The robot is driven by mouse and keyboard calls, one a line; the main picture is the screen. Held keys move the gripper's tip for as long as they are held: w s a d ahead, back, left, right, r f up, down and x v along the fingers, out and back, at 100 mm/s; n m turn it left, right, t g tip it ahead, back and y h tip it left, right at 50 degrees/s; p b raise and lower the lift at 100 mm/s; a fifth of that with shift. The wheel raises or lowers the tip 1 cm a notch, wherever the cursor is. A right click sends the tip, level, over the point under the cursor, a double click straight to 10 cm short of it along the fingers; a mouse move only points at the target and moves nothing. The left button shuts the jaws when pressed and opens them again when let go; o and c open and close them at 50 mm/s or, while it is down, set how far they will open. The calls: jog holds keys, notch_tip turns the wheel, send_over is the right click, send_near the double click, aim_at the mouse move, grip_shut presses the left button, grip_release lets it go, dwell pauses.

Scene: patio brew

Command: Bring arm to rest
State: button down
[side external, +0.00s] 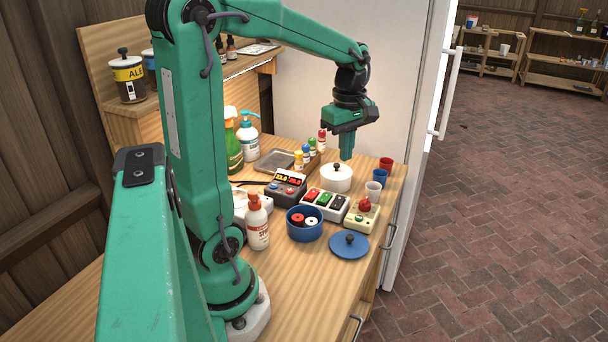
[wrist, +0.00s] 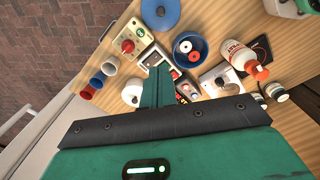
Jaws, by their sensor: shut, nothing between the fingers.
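My gripper (side external: 347,147) is shut and empty, pointing down above the far part of the wooden bench (side external: 300,300). In the side external view its tip appears just above or behind the white lidded pot (side external: 336,178); the exact gap is hard to tell. In the wrist view my gripper (wrist: 157,75) covers part of the switch box (wrist: 150,57). The green arm is raised and reaches over the bench from the left.
Near the gripper stand a blue pot (side external: 304,224) holding red and white discs, its blue lid (side external: 349,245), a display box (side external: 286,187), small cups (side external: 373,191) and several bottles (side external: 258,222). A white fridge (side external: 350,60) stands behind. Open brick floor (side external: 500,200) lies right.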

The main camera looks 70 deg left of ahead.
jog(key=s+d+r+m+t, duration=0.1)
jog(key=s+d+m+t, duration=0.1)
jog(key=s+d+m, duration=0.2)
jog(key=s+d+r+m+t, duration=0.1)
jog(key=s+d+m+t, duration=0.2)
jog(key=d+m, duration=0.7)
jog(key=s+m, duration=0.2)
jog(key=m, duration=0.5)
jog(key=shift+d+r, duration=0.2)
